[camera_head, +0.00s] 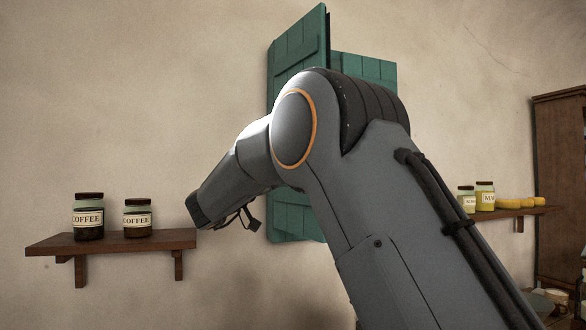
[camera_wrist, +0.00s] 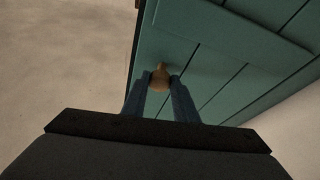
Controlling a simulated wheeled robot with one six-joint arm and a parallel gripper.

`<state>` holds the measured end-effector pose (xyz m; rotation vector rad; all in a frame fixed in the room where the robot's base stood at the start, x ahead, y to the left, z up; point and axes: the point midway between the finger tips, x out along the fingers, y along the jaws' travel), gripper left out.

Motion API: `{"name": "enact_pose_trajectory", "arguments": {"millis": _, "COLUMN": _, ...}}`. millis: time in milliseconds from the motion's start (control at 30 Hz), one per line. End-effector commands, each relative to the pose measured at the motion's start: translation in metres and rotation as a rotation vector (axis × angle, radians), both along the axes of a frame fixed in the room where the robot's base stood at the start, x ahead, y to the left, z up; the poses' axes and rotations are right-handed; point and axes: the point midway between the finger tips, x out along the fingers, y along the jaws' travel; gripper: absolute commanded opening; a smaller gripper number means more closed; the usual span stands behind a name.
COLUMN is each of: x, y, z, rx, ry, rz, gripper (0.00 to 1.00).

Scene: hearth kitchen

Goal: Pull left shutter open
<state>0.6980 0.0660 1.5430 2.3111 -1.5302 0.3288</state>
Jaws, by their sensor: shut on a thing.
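The left shutter (camera_head: 298,46) is a green planked panel that stands swung out from the wall at an angle, with my arm covering much of it. The wrist view shows its green face (camera_wrist: 215,60) with a round tan knob (camera_wrist: 160,79) near one edge. My gripper (camera_wrist: 160,84) is shut on this knob, one finger on each side. In the head view the fingers are hidden behind my arm. The right shutter (camera_head: 363,66) lies behind to the right, apparently flat to the wall and partly hidden.
A wooden shelf (camera_head: 112,243) at left holds two coffee jars (camera_head: 88,217) (camera_head: 137,219). A shelf (camera_head: 500,213) at right holds two jars (camera_head: 485,196) and yellow items (camera_head: 510,204). A brown cabinet (camera_head: 560,185) stands at far right.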

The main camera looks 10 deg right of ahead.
Motion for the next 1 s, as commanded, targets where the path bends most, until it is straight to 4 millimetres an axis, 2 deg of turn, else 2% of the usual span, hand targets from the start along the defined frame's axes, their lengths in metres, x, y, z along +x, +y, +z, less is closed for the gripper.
{"name": "enact_pose_trajectory", "arguments": {"millis": 67, "x": -0.001, "y": 0.000, "z": 0.005, "rx": -0.001, "ry": -0.007, "rz": 0.002, "gripper": 0.00}}
{"name": "enact_pose_trajectory", "arguments": {"millis": 100, "x": -0.001, "y": 0.001, "z": 0.005, "rx": -0.001, "ry": -0.006, "rz": 0.003, "gripper": 0.33}}
{"name": "enact_pose_trajectory", "arguments": {"millis": 167, "x": -0.001, "y": 0.001, "z": 0.004, "rx": -0.001, "ry": -0.006, "rz": 0.003, "gripper": 0.43}}
{"name": "enact_pose_trajectory", "arguments": {"millis": 200, "x": -0.001, "y": 0.001, "z": 0.004, "rx": -0.001, "ry": -0.006, "rz": 0.004, "gripper": 0.45}}
{"name": "enact_pose_trajectory", "arguments": {"millis": 567, "x": -0.003, "y": 0.009, "z": -0.002, "rx": -0.001, "ry": -0.003, "rz": 0.007, "gripper": 0.45}}
{"name": "enact_pose_trajectory", "arguments": {"millis": 1000, "x": -0.027, "y": 0.062, "z": -0.026, "rx": -0.001, "ry": -0.004, "rz": 0.005, "gripper": 0.45}}
